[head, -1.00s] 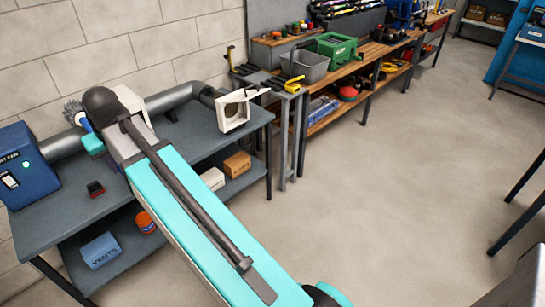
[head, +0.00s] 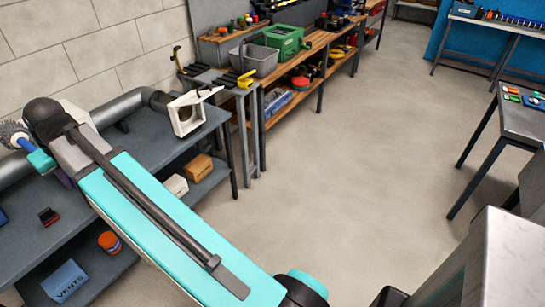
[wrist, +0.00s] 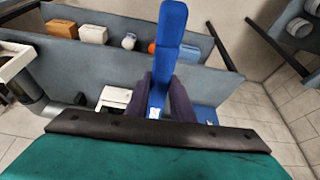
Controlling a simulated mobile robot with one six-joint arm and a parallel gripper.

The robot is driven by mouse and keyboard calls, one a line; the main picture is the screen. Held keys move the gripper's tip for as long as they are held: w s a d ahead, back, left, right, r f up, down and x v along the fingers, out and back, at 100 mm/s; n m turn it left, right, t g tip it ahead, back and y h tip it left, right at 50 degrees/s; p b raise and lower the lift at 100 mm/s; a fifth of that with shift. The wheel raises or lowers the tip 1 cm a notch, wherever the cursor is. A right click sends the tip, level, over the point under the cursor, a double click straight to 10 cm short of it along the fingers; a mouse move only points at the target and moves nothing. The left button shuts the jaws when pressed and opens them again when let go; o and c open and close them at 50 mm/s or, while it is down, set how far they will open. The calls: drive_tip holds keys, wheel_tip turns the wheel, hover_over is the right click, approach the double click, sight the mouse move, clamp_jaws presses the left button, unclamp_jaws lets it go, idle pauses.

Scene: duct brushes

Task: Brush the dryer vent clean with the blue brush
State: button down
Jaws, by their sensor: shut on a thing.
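My gripper (wrist: 165,95) is shut on the blue brush's handle (wrist: 172,50), which stands up between the dark fingers in the wrist view. In the head view, the blue brush's round grey bristle head (head: 14,133) is at the left edge, beside the teal part of my gripper (head: 42,160). The dryer vent (head: 187,118) is a white square hood with a dark round opening and a raised flap. It sits at the end of a grey duct, to the right of my gripper and apart from the brush. Its edge also shows at the wrist view's left (wrist: 15,62).
The grey duct (head: 125,108) lies along the back of the grey workbench (head: 140,150). A small red-black item (head: 48,216) is on the benchtop. Boxes (head: 197,167) and an orange can (head: 109,242) are on the lower shelf. Open floor (head: 350,170) lies to the right.

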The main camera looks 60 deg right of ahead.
drive_tip(key=shift+w+n+y, duration=0.15)
drive_tip(key=shift+n+y, duration=0.15)
drive_tip(key=shift+n, duration=0.4)
drive_tip(key=shift+w+d+f+n+y, duration=0.1)
drive_tip(key=shift+f+n+y, duration=0.1)
drive_tip(key=shift+n, duration=0.3)
drive_tip(key=shift+w+d+f+n+y, duration=0.1)
drive_tip(key=shift+n+y, duration=0.1)
drive_tip(key=shift+n, duration=0.3)
drive_tip(key=s+d+f+n, duration=0.1)
drive_tip(key=s+d+f, duration=0.2)
drive_tip(key=d, duration=0.8)
drive_tip(key=s+d+f, duration=0.2)
drive_tip(key=d+f, duration=0.2)
drive_tip(key=d, duration=0.6)
drive_tip(key=s+d+f+n, duration=0.1)
drive_tip(key=s+d+f, duration=0.2)
drive_tip(key=d, duration=0.8)
drive_tip(key=s+d+f+m, duration=0.3)
drive_tip(key=s+d+f, duration=0.1)
drive_tip(key=s+d, duration=0.9)
drive_tip(key=s+d+f+m+h, duration=0.1)
drive_tip(key=s+d+f+m, duration=0.2)
drive_tip(key=s+d, duration=1)
drive_tip(key=s+f, duration=0.1)
drive_tip(key=s, duration=0.3)
drive_tip(key=shift+s+h+p, duration=0.25)
drive_tip(key=shift+h+p, duration=0.05)
drive_tip(key=shift+p, duration=0.05)
drive_tip(key=shift+w+d+f, duration=0.1)
